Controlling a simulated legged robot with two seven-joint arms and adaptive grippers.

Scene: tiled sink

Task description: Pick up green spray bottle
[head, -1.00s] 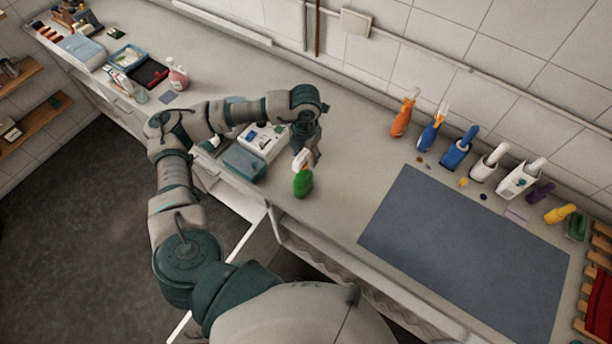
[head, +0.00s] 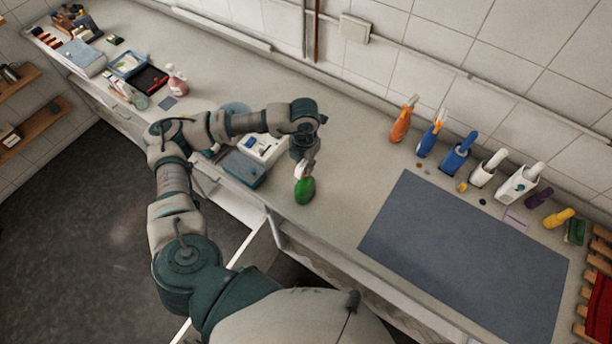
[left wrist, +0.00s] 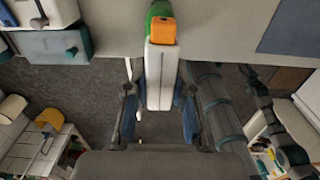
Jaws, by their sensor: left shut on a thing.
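The green spray bottle (head: 305,191) stands near the front edge of the counter, with a white spray head. In the left wrist view its white head (left wrist: 159,75) with an orange tip lies between my two fingers, and a little of the green body shows beyond it. My left gripper (head: 303,169) is shut on the bottle's white head from above. In the left wrist view the fingers (left wrist: 160,108) flank the white part. I cannot tell whether the bottle's base touches the counter. My right gripper is not in view.
A white box (head: 263,148) and a grey-blue container (head: 243,169) lie left of the bottle. A dark mat (head: 465,260) covers the counter at right. Several bottles and brushes, including an orange spray bottle (head: 401,124), line the wall. The counter between the bottle and mat is clear.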

